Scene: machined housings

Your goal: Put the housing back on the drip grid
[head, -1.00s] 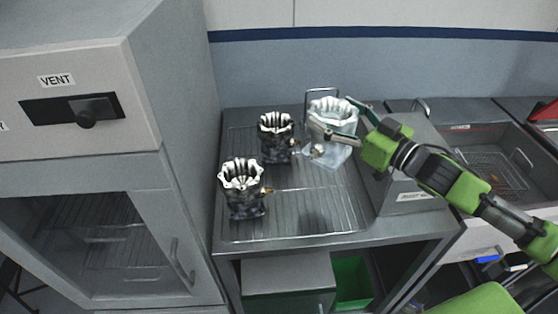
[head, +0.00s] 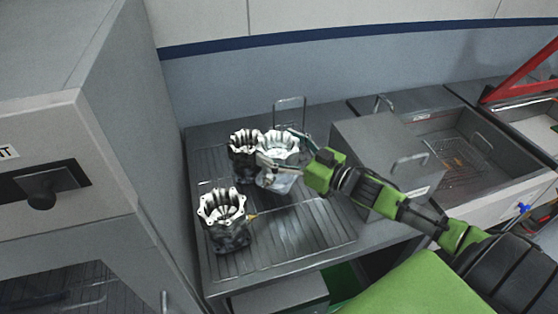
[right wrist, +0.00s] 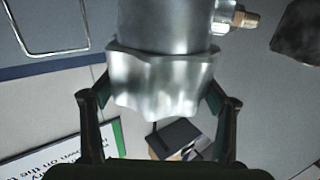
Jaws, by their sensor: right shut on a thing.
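The bright silver housing (head: 279,148), with a scalloped rim, is held between the fingers of my right gripper (head: 284,151) over the drip grid (head: 310,228). In the right wrist view the fingers (right wrist: 157,97) grip both sides of the housing (right wrist: 162,75) near its scalloped end, and a brass fitting shows on its side. The housing looks roughly upright; I cannot tell whether its base touches the grid. Two darker housings stand on the grid: one at the back (head: 243,160), partly overlapped by the held one, and one in front (head: 224,222). My left gripper is not in view.
A grey box (head: 372,150) stands right of the grid, under my right arm. A sink with a wire basket (head: 462,150) lies farther right. A tall grey cabinet (head: 100,130) stands at the left. The grid's front right part is bare.

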